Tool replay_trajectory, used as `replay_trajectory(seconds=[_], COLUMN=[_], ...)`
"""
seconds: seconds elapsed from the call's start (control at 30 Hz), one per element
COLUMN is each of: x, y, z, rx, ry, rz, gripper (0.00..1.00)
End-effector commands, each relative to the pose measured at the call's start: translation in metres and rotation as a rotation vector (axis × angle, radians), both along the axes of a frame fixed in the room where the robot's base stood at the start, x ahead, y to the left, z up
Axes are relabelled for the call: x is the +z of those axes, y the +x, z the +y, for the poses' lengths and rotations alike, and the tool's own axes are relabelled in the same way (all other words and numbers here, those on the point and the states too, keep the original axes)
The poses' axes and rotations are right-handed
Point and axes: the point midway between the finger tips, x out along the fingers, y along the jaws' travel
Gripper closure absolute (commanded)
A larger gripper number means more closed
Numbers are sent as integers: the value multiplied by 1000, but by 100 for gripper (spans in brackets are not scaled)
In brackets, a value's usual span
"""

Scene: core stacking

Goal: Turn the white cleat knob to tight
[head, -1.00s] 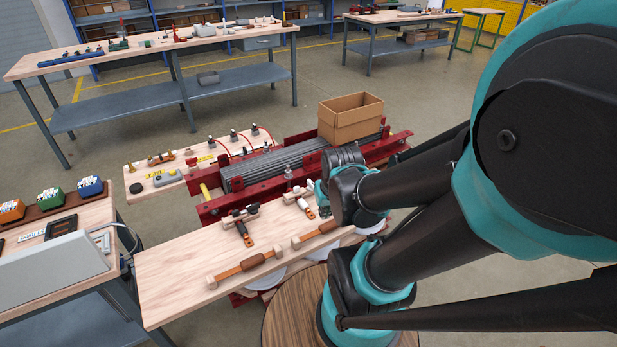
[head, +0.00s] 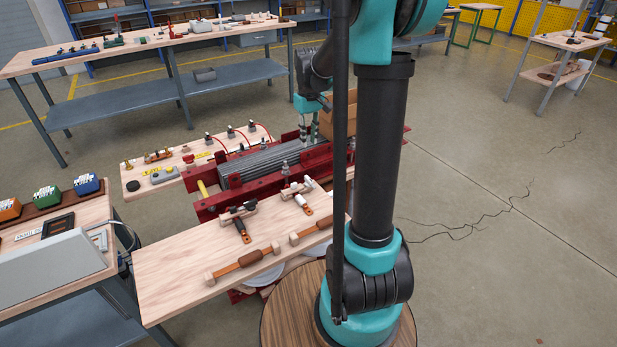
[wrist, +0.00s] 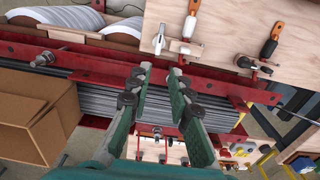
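The white knob (head: 304,184) sits on a small cleat on the wooden board (head: 185,267), beside a handle with an orange end. It also shows near the top of the wrist view (wrist: 159,42). A similar cleat with a dark knob (wrist: 243,62) is to its right there. My gripper (head: 308,132) is above the grey laminated core (head: 262,163), behind the board and apart from the knob. In the wrist view its fingers (wrist: 157,84) are spread with nothing held between them. The knob's exact setting is too small to tell.
Red beams (head: 215,208) frame the core. A cardboard box (wrist: 35,115) stands close to my gripper. A second board with small fittings (head: 150,182) lies behind at left. Two wooden-ended brown handles, one of them here (head: 245,262), lie along the board's front.

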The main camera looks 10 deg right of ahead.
Motion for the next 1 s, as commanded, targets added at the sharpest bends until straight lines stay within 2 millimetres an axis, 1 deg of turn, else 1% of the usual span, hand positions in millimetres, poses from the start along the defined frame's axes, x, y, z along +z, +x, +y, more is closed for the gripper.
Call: replay_trajectory(seconds=[0.03, 0.13, 0.27, 0.37, 0.8, 1.0], x=[0, -2, -15, -32, -119, -152], y=[4, 8, 7, 7, 7, 7], z=[0, -1, -1, -1, -1, -1], rx=[5, 11, 11, 10, 10, 10], ry=[0, 0, 0, 0, 1, 1], rz=[6, 12, 12, 12, 11, 11], gripper=[80, 80, 80, 80, 80, 80])
